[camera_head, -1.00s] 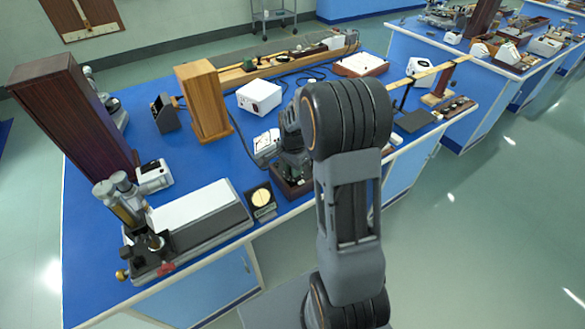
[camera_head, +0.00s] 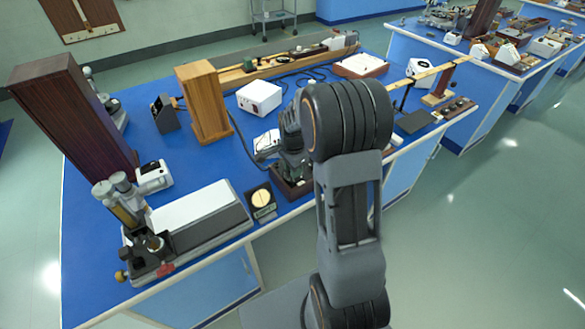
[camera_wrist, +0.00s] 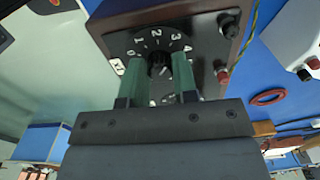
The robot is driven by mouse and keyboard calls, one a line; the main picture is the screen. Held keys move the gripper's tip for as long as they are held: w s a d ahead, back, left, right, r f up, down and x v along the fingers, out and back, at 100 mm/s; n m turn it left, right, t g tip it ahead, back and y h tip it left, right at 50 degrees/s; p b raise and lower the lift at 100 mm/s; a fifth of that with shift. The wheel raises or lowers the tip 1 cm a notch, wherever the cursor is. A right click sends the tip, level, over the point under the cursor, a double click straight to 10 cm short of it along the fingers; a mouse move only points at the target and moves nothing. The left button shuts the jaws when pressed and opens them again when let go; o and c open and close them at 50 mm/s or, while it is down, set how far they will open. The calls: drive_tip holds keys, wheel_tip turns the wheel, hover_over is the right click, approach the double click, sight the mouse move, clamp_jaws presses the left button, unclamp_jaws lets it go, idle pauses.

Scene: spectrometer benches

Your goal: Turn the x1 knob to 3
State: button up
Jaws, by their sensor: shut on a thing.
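The knob (camera_wrist: 158,63) is small and black, at the centre of a dark round dial with white numerals on the dark panel of a box (camera_wrist: 205,25). My gripper (camera_wrist: 158,65) has its two green fingers on either side of the knob, shut on it. Numerals such as 2 and 3 show along the dial's upper edge.
Black and red terminals stand on the panel beside the dial. A red ring (camera_wrist: 268,97) lies on the blue bench. In the head view, a small square meter (camera_head: 261,201) and a long grey instrument (camera_head: 200,215) stand left of the box. A white box (camera_head: 259,97) is behind.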

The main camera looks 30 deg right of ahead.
drive_tip(key=o, duration=0.9)
drive_tip(key=shift+o, duration=0.2)
wheel_tip(320, 180, up, 14)
idle(0.5)
